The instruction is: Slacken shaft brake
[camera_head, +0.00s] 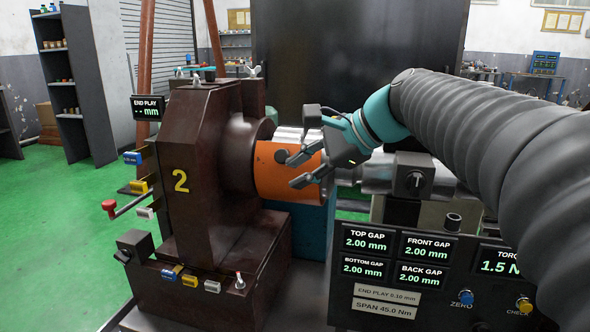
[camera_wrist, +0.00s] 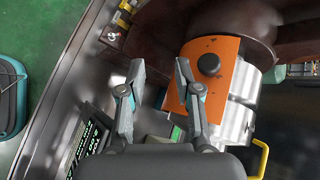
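No part carries a readable shaft brake label. An orange collar (camera_head: 275,178) sits around the silver shaft beside the dark brown housing (camera_head: 205,185) marked 2. A round black knob (camera_head: 281,156) is on the collar's face. My gripper (camera_head: 304,166) is open and empty in front of the collar, its fingers pointing left. In the wrist view the orange collar (camera_wrist: 221,52) and its black knob (camera_wrist: 208,64) lie right of my open gripper (camera_wrist: 160,70). The knob is outside the finger gap; contact between the right finger and the collar cannot be told.
A black block with a knob (camera_head: 415,180) stands right of the collar. A gauge panel (camera_head: 400,275) stands in front, showing gaps of 2.00 mm. A red-knobbed lever (camera_head: 110,207) sticks out left of the housing. A yellow handle (camera_wrist: 260,155) is low right in the wrist view.

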